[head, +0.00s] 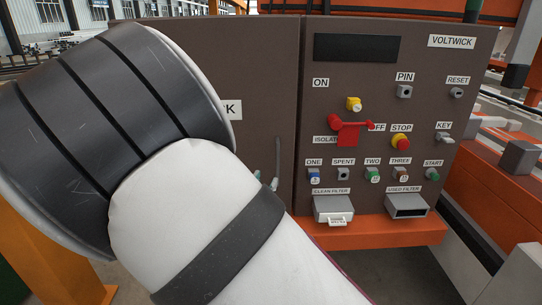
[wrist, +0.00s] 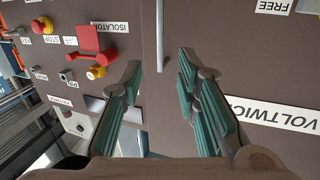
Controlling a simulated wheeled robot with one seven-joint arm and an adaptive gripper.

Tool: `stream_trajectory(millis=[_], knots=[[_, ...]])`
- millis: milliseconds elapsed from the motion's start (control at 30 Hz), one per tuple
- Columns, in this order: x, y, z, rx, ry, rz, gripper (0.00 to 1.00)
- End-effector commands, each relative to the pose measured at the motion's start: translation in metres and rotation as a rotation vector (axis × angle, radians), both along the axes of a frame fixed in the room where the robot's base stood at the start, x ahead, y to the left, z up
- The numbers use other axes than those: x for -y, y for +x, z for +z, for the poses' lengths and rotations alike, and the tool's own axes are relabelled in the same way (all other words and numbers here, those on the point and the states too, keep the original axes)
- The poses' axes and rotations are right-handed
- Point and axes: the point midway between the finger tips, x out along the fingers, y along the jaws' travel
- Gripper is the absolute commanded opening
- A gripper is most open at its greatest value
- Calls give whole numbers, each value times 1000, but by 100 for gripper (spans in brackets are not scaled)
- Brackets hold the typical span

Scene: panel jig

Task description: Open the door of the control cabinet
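The cabinet door (head: 262,70) is the brown panel left of the control panel; it looks closed, its edge flush along the seam. Its slim grey upright handle (head: 278,155) sits near that seam. In the wrist view, which is upside down, the handle (wrist: 160,38) appears between the fingertips of my gripper (wrist: 160,75). The gripper is open, its teal-padded fingers apart, and shows no contact with the handle. How far the tips are from the door is unclear. In the head view my arm hides most of the gripper and the lower door.
The control panel (head: 390,75) on the right carries a red isolator lever (head: 348,130), a yellow-ringed red stop button (head: 401,142) and several small buttons. Two filter boxes protrude below, clean (head: 333,208) and used (head: 406,206). An orange ledge (head: 385,230) juts out underneath.

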Motion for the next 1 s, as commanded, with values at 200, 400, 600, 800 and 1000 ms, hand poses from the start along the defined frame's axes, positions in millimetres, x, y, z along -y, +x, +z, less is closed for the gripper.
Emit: stream_trajectory(millis=[200, 400, 600, 800, 1000], knots=[[4, 12, 1, 22, -13, -6, 30], [16, 45, 0, 21, -13, -6, 30], [31, 82, 0, 19, -14, -5, 30], [41, 111, 0, 18, -13, -4, 30], [47, 126, 0, 18, -13, -3, 30]])
